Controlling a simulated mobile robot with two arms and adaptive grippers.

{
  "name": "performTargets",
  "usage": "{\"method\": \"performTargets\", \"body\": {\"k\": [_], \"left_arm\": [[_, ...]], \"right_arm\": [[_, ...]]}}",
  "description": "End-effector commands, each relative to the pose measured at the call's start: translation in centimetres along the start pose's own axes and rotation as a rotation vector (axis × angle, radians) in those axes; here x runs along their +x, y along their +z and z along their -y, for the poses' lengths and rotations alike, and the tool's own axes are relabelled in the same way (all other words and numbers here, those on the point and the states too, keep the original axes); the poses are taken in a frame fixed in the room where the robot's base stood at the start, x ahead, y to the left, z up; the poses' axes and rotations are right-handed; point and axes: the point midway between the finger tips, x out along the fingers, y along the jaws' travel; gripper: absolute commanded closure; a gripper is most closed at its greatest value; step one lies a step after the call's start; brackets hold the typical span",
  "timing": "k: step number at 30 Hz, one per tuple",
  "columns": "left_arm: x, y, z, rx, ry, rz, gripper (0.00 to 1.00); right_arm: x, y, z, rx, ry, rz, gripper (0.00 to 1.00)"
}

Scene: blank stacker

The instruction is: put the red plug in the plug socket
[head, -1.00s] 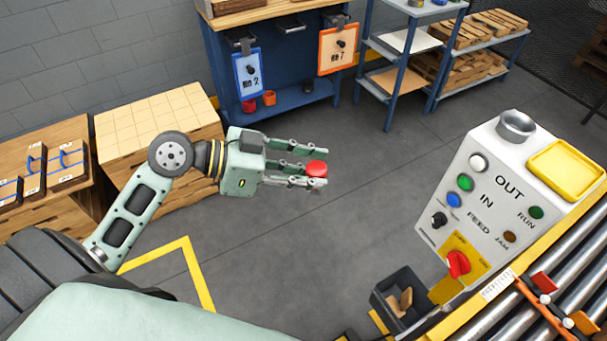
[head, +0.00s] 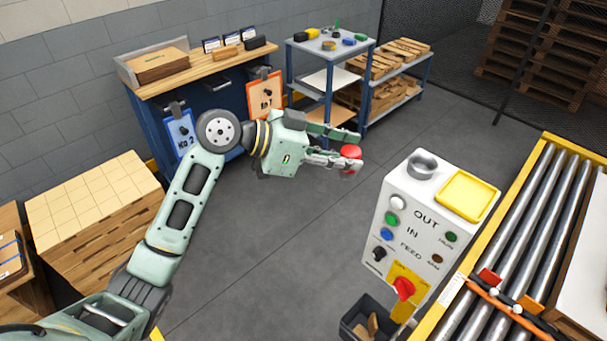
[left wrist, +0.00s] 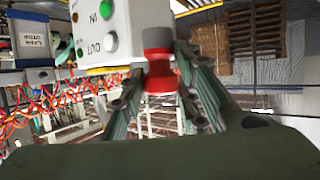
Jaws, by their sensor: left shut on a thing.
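The red plug (head: 350,154) is between the fingertips of my left gripper (head: 347,149), which is shut on it. It hangs in the air left of the control box (head: 411,245) and apart from it. The grey round cup on top of the box, seemingly the plug socket (head: 422,163), faces up beside a yellow pad. In the left wrist view the red plug (left wrist: 160,76) shows between the fingers, with a grey cylinder (left wrist: 157,39) just beyond it; I cannot tell whether this is the socket or part of the plug. My right gripper is not in view.
The box front has several buttons and a red knob (head: 403,288). A roller conveyor (head: 530,230) lies to the right. A dark bin (head: 366,320) stands below. A blue workbench (head: 215,110) and a shelf stand behind. The floor between is clear.

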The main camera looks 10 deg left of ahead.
Motion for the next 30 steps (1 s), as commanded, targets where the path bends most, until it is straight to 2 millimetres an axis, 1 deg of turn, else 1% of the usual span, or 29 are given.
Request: {"method": "performTargets", "body": {"k": [1,6,9,12,15,18,21,25,30], "left_arm": [[0.8,-2.6,-0.2,0.012,0.023,-0.005,0.98],[3.6,-8.2,-1.1,0.038,0.094,-0.002,0.98],[5.0,-11.2,-1.9,0.051,0.132,0.0,0.98],[6.1,-13.7,-2.7,0.061,0.162,0.002,0.98],[6.9,-15.4,-3.3,0.068,0.183,0.003,0.98],[7.5,-16.4,-3.8,0.072,0.196,0.004,0.98],[7.7,-16.8,-4.0,0.074,0.202,0.004,0.98],[7.9,-16.6,-4.0,0.074,0.204,0.004,0.98],[8.2,-15.8,-4.0,0.073,0.204,0.003,0.98]], "right_arm": [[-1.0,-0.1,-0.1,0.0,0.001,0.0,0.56],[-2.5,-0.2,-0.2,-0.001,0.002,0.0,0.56],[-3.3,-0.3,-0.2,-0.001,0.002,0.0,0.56],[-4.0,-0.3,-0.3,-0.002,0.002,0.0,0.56],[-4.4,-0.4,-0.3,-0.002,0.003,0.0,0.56],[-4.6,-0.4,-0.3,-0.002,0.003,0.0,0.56],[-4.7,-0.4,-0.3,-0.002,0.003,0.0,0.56],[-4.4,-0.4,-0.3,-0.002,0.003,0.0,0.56],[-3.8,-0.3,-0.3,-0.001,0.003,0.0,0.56]]}}
